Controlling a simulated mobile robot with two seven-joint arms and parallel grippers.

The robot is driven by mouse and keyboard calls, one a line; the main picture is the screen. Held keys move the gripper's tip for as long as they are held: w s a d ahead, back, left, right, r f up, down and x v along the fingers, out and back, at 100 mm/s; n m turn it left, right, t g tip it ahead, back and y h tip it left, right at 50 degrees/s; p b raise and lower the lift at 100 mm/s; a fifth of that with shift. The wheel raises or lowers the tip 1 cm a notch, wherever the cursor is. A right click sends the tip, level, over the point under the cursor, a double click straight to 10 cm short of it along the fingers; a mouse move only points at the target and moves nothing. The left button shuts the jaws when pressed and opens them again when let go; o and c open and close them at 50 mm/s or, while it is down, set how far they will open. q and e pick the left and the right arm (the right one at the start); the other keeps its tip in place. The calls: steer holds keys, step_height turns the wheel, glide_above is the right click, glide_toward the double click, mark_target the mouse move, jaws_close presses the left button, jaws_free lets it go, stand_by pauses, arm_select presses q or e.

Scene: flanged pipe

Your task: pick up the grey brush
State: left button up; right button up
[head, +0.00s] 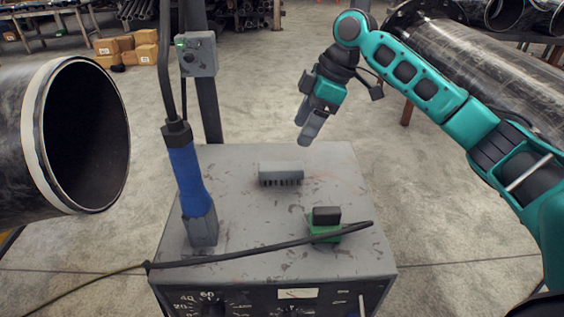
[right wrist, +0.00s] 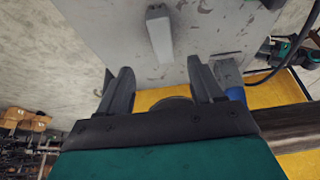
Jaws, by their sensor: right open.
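The grey brush (head: 281,172) lies on top of a worn grey metal box (head: 255,222), its dark bristles along the side facing me. In the right wrist view the brush (right wrist: 159,32) appears as a pale grey bar ahead of and between the fingers. My right gripper (head: 303,132) is open and empty above the box's far edge, beyond and slightly right of the brush. In the right wrist view its two dark fingers (right wrist: 162,78) stand apart with nothing between them.
A blue-handled connector (head: 187,172) with a thick cable stands on the box's left side. A green and black block (head: 325,222) sits at front right, a thin black cable (head: 260,248) crossing the front. A large black pipe (head: 80,135) is at left. The box top around the brush is clear.

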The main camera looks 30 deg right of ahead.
mark_target(284, 166)
steer(key=x, duration=1.2)
steer(key=shift+s+a+b, duration=0.1)
steer(key=shift+a+b, duration=0.05)
steer(key=shift+b, duration=0.25)
steer(key=shift+a+f, duration=0.1)
steer(key=shift+f, duration=0.2)
steer(key=shift+f+p, duration=0.1)
steer(key=shift+p, duration=0.2)
steer(key=shift+c, duration=0.3)
steer(key=c, duration=1)
